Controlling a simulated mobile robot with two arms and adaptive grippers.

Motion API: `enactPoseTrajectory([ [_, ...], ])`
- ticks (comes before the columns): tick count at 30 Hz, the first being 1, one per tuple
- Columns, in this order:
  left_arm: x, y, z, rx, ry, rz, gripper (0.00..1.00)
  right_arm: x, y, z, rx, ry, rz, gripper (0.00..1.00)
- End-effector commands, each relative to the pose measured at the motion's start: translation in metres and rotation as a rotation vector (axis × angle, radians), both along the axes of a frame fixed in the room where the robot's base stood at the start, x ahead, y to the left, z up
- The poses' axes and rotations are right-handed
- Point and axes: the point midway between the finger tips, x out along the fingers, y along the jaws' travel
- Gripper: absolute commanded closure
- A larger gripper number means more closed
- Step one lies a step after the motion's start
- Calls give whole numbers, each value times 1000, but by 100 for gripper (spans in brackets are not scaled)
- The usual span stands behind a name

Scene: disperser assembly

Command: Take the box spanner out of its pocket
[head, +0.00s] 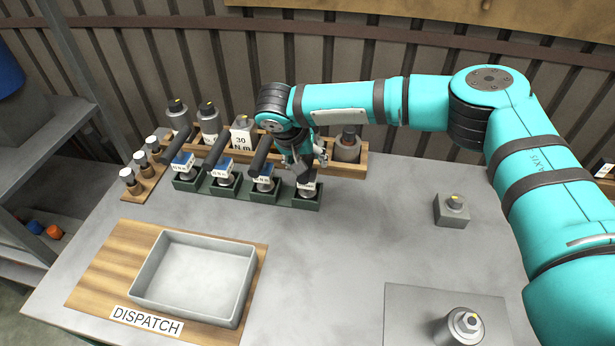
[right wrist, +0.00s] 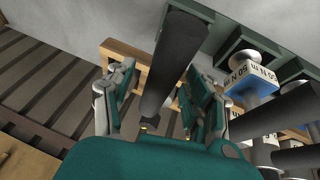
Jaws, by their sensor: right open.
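A row of green pockets (head: 307,203) holds spanners with labelled heads and black handles. I cannot tell by name which is the box spanner. The rightmost spanner (head: 306,186) stands in the rightmost pocket, partly hidden by my right gripper (head: 305,160). In the right wrist view, a long black handle (right wrist: 178,60) runs between the two fingers of the same gripper (right wrist: 160,85). The fingers are open, one on each side of the handle, with visible gaps. Neighbouring spanners (head: 263,178) stand to the left. My left gripper is out of view.
A wooden rack (head: 352,169) with cylindrical pieces stands behind the pockets. A small wooden stand (head: 143,185) is at the left. A grey tray (head: 180,300) lies on the board marked DISPATCH. A grey block (head: 452,214) and a plate (head: 410,310) are at the right. The table middle is clear.

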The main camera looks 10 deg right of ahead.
Motion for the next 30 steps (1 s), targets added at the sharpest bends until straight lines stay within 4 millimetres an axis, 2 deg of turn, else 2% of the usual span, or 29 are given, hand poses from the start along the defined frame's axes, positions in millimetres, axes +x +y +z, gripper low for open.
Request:
enactPoseTrajectory([
  [3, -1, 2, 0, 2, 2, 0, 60, 0, 0, 0, 0, 0, 0, 48],
  [15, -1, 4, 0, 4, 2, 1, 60, 0, 0, 0, 0, 0, 1, 100],
  [30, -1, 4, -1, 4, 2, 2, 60, 0, 0, 2, -1, -1, 0, 100],
])
